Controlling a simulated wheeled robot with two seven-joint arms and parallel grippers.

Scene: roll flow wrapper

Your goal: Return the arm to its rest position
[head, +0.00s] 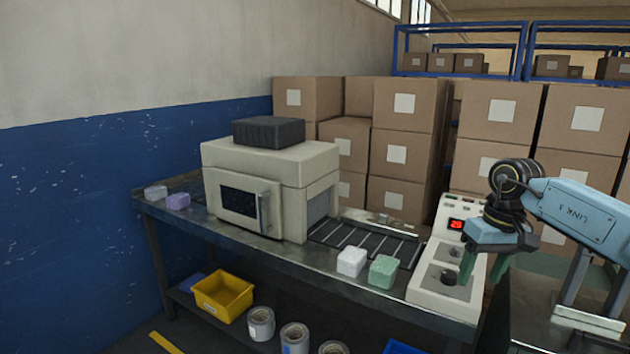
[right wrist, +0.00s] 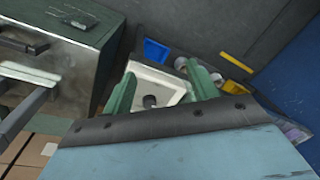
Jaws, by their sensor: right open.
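My right arm comes in from the right in the head view. Its gripper (head: 480,272) points down over the right side of the white control panel (head: 429,291), with its green fingers apart. In the right wrist view the gripper (right wrist: 161,70) is open, and nothing is held between the fingers. A dark knob (right wrist: 150,101) on the panel shows between them. In the head view the knob (head: 449,277) is beside the left finger; I cannot tell whether they touch. My left gripper is not in view.
The beige wrapper machine (head: 265,170) stands on the metal table (head: 285,262). White (head: 351,261) and green (head: 383,271) wrapped blocks lie left of the panel. A yellow bin (head: 223,294) is below. Stacked cartons (head: 408,110) stand behind.

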